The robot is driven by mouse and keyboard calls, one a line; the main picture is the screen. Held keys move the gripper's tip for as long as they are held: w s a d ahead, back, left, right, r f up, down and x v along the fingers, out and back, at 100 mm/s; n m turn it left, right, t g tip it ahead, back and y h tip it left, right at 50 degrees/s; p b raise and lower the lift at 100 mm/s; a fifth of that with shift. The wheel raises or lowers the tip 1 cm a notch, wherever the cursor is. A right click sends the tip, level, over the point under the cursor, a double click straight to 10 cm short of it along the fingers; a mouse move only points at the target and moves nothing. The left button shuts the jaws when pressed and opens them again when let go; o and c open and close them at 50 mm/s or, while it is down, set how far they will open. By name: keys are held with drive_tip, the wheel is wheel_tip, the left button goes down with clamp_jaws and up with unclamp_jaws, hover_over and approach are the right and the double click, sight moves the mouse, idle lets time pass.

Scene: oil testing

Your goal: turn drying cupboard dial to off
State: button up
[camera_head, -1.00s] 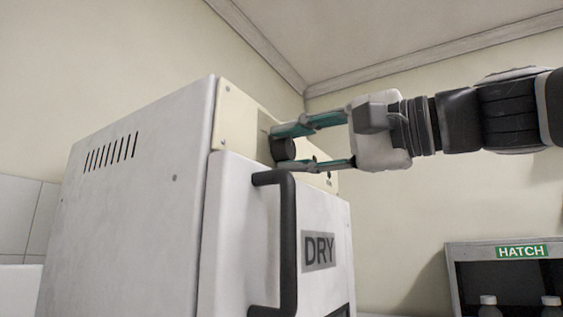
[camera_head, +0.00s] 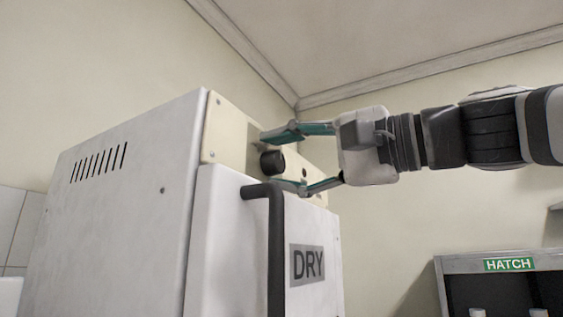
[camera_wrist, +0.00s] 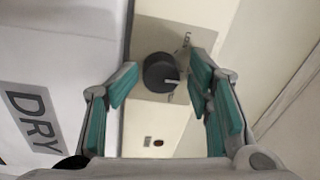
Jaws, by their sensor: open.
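The drying cupboard (camera_head: 120,215) is a white box with a cream control panel (camera_head: 228,130) along the top of its front. Its dial is a round black knob (camera_head: 272,161) on that panel. The wrist view shows the dial (camera_wrist: 160,72) face on, with a pale pointer mark toward the right of the picture. My gripper (camera_head: 272,160) is open, with one teal finger above the dial and one below it. In the wrist view the fingers (camera_wrist: 163,88) stand wide apart, with clear gaps to the dial. Nothing is held.
A black door handle (camera_head: 274,240) sticks out just below the panel, close under the lower finger. A DRY label (camera_head: 307,265) is on the door. A small dark indicator (camera_wrist: 158,142) sits beside the dial. A grey hatch unit (camera_head: 505,263) with bottles stands at the right.

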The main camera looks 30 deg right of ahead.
drive_tip(key=shift+d, duration=0.1)
drive_tip(key=v, duration=0.8)
drive_tip(key=shift+s, duration=0.1)
idle(0.5)
